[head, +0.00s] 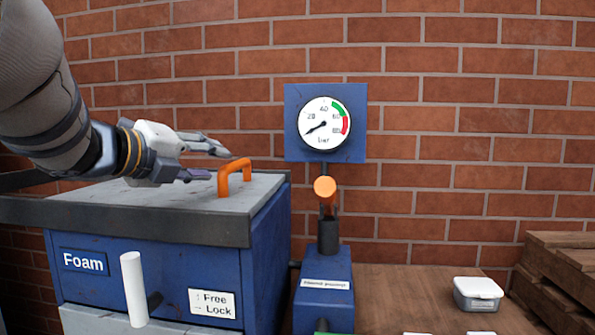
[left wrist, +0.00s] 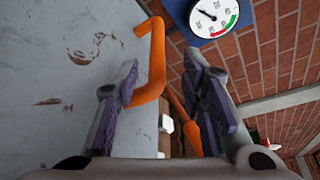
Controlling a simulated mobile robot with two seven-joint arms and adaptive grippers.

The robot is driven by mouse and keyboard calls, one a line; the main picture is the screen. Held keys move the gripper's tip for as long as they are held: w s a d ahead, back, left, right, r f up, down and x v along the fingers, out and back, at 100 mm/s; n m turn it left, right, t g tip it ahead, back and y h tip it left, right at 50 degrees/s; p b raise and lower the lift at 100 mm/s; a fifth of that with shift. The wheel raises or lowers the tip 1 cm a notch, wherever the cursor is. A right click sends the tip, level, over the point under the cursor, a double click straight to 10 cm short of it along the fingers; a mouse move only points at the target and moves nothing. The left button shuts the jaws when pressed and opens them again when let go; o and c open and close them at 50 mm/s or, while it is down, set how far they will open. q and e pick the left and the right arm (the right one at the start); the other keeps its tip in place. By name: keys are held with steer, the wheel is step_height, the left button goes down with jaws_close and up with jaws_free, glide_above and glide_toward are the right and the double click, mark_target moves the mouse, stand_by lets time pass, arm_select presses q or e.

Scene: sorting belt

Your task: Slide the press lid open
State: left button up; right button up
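The press is a blue box (head: 150,267) labelled "Foam" at the left of the head view. Its flat grey lid (head: 110,208) lies on top and carries an orange handle (head: 222,180). My left gripper (head: 219,164) is open just left of the handle, above the lid, with its fingers pointing at it. In the left wrist view the orange handle (left wrist: 157,60) appears between and beyond the open left gripper (left wrist: 163,65), closer to the left finger, which hides part of it. I cannot tell whether they touch. The scuffed lid (left wrist: 60,80) fills that view's left side. My right gripper is not visible.
A white lever (head: 134,290) stands on the press front beside a "Free / Lock" label (head: 212,304). A white container (head: 478,294) and wooden boards (head: 560,265) are at right.

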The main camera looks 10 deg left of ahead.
mark_target(235, 167)
arm_select(q)
steer(key=x, duration=0.8)
steer(key=shift+w+d+f, duration=0.1)
steer(key=shift+w+f, duration=0.15)
steer(key=shift+f, duration=0.05)
jaws_close()
